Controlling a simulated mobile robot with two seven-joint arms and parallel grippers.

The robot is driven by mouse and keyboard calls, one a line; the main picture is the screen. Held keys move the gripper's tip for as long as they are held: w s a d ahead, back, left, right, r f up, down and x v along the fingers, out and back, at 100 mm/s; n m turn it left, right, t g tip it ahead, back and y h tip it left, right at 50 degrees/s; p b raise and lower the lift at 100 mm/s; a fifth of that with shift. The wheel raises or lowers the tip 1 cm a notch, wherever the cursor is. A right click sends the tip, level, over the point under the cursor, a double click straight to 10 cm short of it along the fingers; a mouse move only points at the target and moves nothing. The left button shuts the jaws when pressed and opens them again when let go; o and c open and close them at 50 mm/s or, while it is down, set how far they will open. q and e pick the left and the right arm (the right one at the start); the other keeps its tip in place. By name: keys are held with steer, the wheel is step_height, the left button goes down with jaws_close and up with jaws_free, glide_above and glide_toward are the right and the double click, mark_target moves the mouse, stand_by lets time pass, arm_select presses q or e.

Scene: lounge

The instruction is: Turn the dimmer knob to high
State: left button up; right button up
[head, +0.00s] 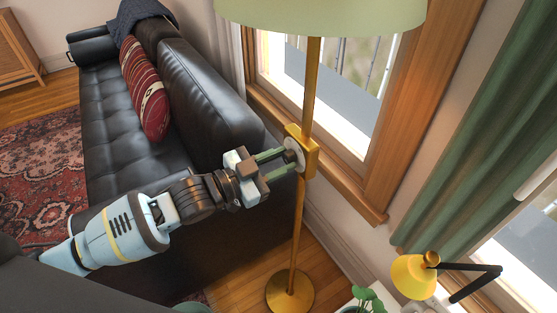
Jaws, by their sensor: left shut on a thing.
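A floor lamp has a brass pole, a round base (290,292) and a pale green shade (325,12). A yellow box (309,158) is fixed on the pole at mid-height. The dimmer knob (291,156), small and dark with a light disc behind it, is on the box's left face. My left gripper (285,158) reaches in from the left with its green fingers shut on the knob. The fingers partly cover the knob, and I cannot tell its setting. My right gripper is not in view.
A black leather sofa (110,125) with a red striped cushion (144,88) stands left of the lamp. A wood-framed window (385,125) and green curtain (475,120) are to the right. A yellow desk lamp (413,277) and a plant (365,298) are at lower right.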

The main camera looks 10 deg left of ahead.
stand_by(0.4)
arm_select(q)
steer(key=o, duration=1)
steer(key=shift+c, duration=0.2)
steer(key=v, duration=0.7)
steer(key=shift+s+a+b, duration=0.3)
